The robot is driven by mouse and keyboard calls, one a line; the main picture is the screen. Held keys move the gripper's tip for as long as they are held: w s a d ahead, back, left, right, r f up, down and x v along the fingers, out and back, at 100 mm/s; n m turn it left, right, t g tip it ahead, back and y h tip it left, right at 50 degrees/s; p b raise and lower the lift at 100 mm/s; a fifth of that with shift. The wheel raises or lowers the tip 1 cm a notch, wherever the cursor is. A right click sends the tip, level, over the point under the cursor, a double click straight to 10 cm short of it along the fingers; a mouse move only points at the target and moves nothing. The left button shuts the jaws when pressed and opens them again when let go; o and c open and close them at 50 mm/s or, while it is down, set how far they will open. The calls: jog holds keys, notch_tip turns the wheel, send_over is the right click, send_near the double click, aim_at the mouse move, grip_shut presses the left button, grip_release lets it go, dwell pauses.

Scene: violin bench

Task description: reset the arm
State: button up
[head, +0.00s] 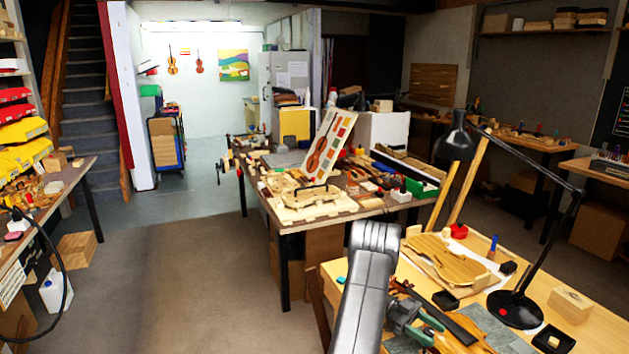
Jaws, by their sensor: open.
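My grey arm rises from the bottom of the head view and bends near the front bench. My gripper (427,327) shows low beside it, over the left part of the bench, with its green-tipped fingers apart. I see nothing between them. A brown violin (468,341) with a dark fingerboard lies beneath and beside the gripper, partly hidden by it. I cannot tell whether they touch.
The front bench (598,335) also holds a pale violin body (447,260), a black lamp (514,308), a wooden block (570,303) and small black trays (553,340). A cluttered workbench (288,216) stands behind. Open floor (190,285) lies to the left.

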jog(key=shift+f+n+t+h+b, duration=0.2)
jog(key=shift+n+t+h+b, duration=0.65)
jog(key=shift+b, duration=3.3)
jog(key=shift+r+n+t+h+b, duration=0.25)
jog(key=shift+t+h+b, duration=0.2)
jog(key=shift+b, duration=0.25)
